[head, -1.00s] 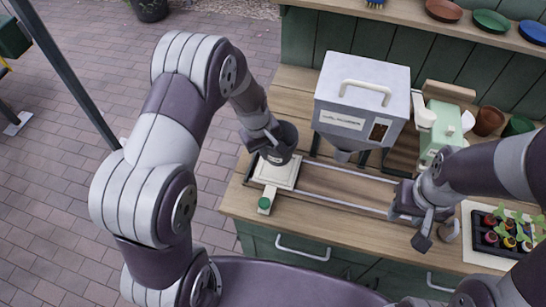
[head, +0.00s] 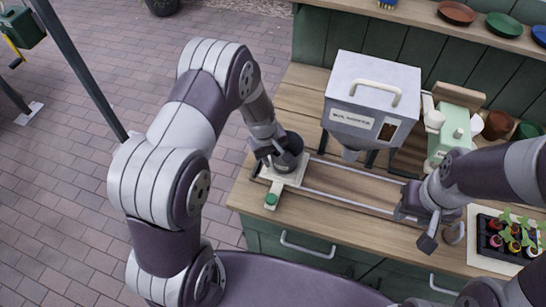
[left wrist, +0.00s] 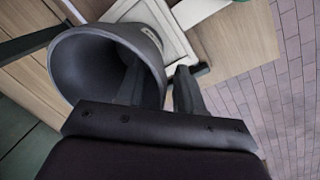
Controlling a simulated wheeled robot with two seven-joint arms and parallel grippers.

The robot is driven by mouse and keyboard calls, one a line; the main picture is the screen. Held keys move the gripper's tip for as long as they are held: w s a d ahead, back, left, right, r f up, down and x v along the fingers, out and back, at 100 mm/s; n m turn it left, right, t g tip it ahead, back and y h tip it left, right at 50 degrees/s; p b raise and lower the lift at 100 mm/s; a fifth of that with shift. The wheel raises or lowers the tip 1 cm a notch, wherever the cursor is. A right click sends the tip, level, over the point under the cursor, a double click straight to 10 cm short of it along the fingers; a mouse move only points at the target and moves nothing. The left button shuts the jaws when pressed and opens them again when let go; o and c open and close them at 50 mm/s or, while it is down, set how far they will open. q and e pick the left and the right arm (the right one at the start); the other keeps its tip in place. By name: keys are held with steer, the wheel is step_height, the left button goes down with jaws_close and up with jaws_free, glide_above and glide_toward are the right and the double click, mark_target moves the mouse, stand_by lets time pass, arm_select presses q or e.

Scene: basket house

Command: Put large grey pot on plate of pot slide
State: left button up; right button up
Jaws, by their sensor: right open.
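The large grey pot (head: 292,158) stands upright on the white square plate (head: 272,176) at the left end of the pot slide (head: 345,199). My left gripper (head: 273,151) is at the pot's left rim. In the left wrist view, one finger is inside the pot (left wrist: 90,60) and the other outside, with the pot wall between. The fingers look spread, with a gap between the outer finger and the wall. My right gripper (head: 440,232) is open at the right end of the slide, by a metal handle; its fingers are partly hidden.
A grey hopper (head: 372,90) stands behind the slide, with a light green device (head: 450,135) to its right. A black tray (head: 505,238) of seedlings and small pots is at the right. The wooden counter front (head: 330,225) is clear.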

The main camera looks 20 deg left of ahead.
arm_select(q)
step_height(320, 180, up, 11)
steer(key=s+a+b, duration=0.1)
steer(key=s+b, duration=0.1)
steer(key=s+a+r+m+y, duration=0.1)
steer(key=s+r+m, duration=0.3)
steer(key=s+m, duration=0.4)
steer(key=s+a, duration=0.1)
steer(key=s, duration=0.4)
steer(key=shift+s+m, duration=0.3)
steer(key=shift+s, duration=0.1)
steer(key=shift+s, duration=0.15)
